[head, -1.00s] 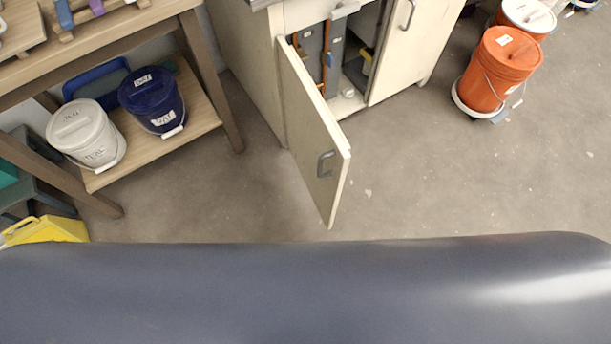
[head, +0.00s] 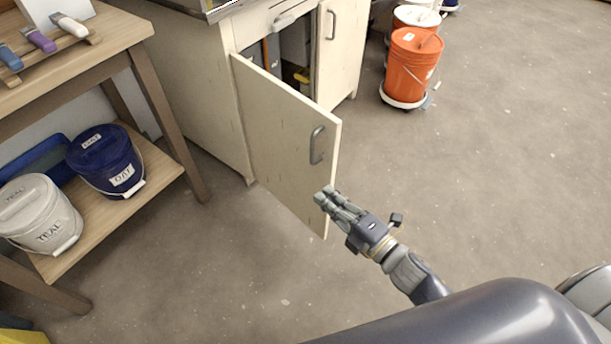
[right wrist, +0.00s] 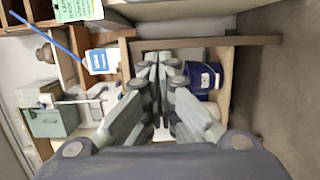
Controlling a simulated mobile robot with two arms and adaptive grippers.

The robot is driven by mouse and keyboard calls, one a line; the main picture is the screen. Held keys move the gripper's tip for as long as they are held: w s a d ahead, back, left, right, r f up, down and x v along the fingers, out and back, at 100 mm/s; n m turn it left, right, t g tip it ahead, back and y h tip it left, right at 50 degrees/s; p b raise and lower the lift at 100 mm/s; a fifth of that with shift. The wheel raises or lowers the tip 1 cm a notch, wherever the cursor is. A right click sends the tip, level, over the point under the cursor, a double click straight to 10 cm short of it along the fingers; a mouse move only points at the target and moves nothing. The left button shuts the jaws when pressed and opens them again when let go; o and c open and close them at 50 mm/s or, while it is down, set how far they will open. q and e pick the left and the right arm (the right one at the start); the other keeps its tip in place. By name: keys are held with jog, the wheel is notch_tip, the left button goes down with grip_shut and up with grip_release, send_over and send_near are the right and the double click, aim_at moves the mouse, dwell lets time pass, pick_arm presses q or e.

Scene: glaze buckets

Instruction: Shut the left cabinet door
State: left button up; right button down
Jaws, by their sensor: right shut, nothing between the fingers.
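The left cabinet door (head: 278,135) is cream with a grey bar handle (head: 317,144). It stands open in the head view, swung out from the cabinet (head: 196,88), with the dark interior partly visible behind it. My right gripper (head: 325,194) is shut and empty. Its fingertips are at the lower free edge of the door in the picture, below the handle. I cannot tell whether they touch it. The right wrist view shows the closed fingers (right wrist: 160,65) from behind. My left gripper is not in view.
The right cabinet door (head: 342,45) looks shut. A wooden bench (head: 115,45) at left holds a blue bucket (head: 104,160) and a teal-labelled white bucket (head: 38,214) on its lower shelf. An orange bucket (head: 412,66) stands at back right. The floor at right is clear.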

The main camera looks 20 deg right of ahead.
aim_at(311, 162)
jog(key=w+a, duration=0.1)
jog(key=w, duration=1)
jog(key=shift+w, duration=0.35)
